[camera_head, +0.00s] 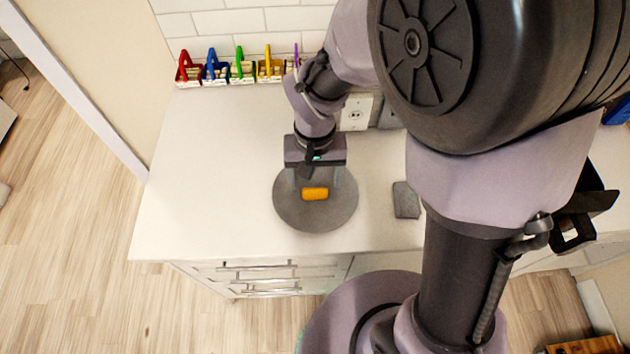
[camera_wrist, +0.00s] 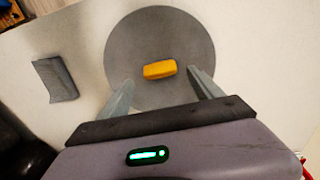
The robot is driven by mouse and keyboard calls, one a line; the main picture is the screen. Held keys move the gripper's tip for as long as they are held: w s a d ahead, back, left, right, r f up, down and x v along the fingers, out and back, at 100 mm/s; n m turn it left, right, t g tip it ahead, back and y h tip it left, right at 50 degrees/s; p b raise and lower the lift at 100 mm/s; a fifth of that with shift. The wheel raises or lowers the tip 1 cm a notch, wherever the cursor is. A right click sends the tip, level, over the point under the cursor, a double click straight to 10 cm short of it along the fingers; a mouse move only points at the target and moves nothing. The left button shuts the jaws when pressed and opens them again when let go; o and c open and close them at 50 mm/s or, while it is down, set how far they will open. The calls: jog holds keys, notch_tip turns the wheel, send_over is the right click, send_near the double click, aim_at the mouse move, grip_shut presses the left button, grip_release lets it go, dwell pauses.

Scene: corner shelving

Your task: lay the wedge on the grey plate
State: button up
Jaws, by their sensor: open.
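A small orange-yellow block, which I take to be the wedge (camera_head: 315,194), lies near the middle of the round grey plate (camera_head: 338,215). In the wrist view, the wedge (camera_wrist: 160,70) rests on the plate (camera_wrist: 165,28) just ahead of my fingertips. My gripper (camera_head: 316,181) is above the plate, open and pointing down. In the wrist view, the fingers of my gripper (camera_wrist: 160,77) are spread to either side of the wedge, with clear gaps. Nothing is held between them.
A dark grey slab (camera_head: 406,200) lies on the white counter (camera_head: 205,160) to the right of the plate. Several small coloured-handled containers (camera_head: 240,70) stand along the back wall. The counter left of the plate is clear. A drawer front (camera_head: 265,272) is below the front edge.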

notch_tip(320, 180, up, 8)
jog(key=p, duration=0.2)
notch_tip(320, 180, up, 5)
jog(key=m+t, duration=0.1)
send_over(315, 190)
jog(key=s+d, duration=0.1)
jog(key=d, duration=0.1)
jog(key=s+d+r+m+t+y, duration=0.2)
jog(key=s+d+r+m+t, duration=0.1)
jog(key=s+r, duration=0.5)
jog(key=shift+s+d+r+t, duration=0.4)
jog(key=shift+s+d+t, duration=0.5)
jog(key=shift+s, duration=0.25)
